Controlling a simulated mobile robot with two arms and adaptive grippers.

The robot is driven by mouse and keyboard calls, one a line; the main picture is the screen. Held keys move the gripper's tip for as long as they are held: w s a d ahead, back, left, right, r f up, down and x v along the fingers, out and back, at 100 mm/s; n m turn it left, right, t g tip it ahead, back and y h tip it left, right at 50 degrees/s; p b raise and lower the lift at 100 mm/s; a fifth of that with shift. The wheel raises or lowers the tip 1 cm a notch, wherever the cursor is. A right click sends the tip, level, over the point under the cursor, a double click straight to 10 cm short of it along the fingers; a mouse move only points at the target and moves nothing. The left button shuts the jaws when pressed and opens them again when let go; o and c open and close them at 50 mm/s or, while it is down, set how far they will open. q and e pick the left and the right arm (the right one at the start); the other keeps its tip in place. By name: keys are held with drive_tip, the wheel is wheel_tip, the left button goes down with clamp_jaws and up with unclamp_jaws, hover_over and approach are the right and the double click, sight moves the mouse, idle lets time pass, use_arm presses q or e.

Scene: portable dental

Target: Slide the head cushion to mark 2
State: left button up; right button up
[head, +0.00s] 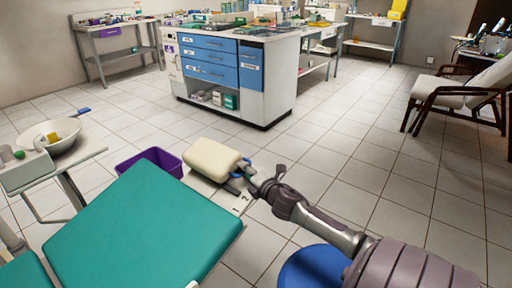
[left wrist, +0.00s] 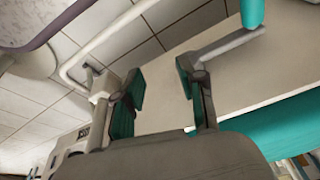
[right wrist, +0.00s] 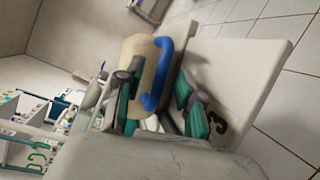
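The cream head cushion (head: 211,159) lies at the far end of the teal dental chair, on a pale plate (head: 221,190) printed with 1 and 2. Its blue handle (head: 243,168) faces my right gripper (head: 252,178). In the right wrist view the cushion (right wrist: 136,62) and blue handle (right wrist: 160,78) lie ahead of my right gripper (right wrist: 160,108). Its fingers are apart, with the handle's lower end in line with the gap; contact is not clear. A dark 2 (right wrist: 218,123) shows beside one finger. My left gripper (left wrist: 160,88) is open and empty, seen only in the left wrist view.
The teal chair surface (head: 140,230) fills the near left. A purple bin (head: 152,160) stands behind it. A basin (head: 52,135) and side tray (head: 60,165) are at left. A blue round seat (head: 312,268) is under my right arm.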

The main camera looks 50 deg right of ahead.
drive_tip(key=v, duration=1.1)
